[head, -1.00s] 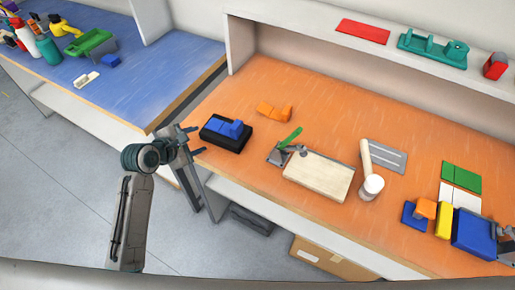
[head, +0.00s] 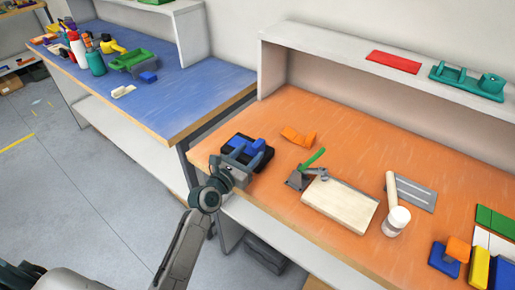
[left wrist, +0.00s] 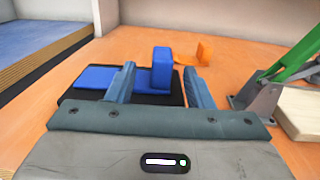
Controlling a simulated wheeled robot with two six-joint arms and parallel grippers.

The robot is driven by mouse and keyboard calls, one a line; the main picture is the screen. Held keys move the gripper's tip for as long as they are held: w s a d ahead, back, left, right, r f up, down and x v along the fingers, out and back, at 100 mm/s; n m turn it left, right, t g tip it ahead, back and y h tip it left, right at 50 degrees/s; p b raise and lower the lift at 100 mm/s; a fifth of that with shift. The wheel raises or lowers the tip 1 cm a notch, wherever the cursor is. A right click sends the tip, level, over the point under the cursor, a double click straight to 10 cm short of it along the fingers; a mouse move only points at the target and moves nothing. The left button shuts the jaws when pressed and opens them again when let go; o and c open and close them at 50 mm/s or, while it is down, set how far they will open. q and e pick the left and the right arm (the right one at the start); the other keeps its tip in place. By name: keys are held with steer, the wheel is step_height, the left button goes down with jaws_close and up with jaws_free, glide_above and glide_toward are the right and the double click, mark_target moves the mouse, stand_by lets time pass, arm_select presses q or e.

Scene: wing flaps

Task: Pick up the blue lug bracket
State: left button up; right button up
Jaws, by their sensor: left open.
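The blue lug bracket (head: 252,146) rests on a black pad (head: 267,156) near the left end of the orange table. In the left wrist view its upright block (left wrist: 162,65) and flat blue base (left wrist: 95,77) show. My left gripper (head: 245,155) is at the bracket, over the table's front left corner. Its two fingers (left wrist: 160,88) are open, and the upright block shows between their tips. I cannot tell if they touch it. Part of the bracket is hidden behind the fingers. My right gripper is not in view.
An orange bracket (head: 298,137) lies behind the pad. A green-handled clamp (head: 302,175) and a wooden board (head: 341,205) stand to the right, then a mallet (head: 395,215). A blue table (head: 165,95) stands across a gap on the left. A shelf runs along the back.

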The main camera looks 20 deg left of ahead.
mark_target(254, 148)
arm_select(q)
steer(key=x, duration=0.5)
steer(key=shift+d+r+p, duration=0.2)
steer(key=shift+r+p, duration=0.05)
steer(key=shift+p, duration=0.05)
steer(key=shift+r, duration=0.1)
steer(key=shift+c, duration=0.5)
jaws_close()
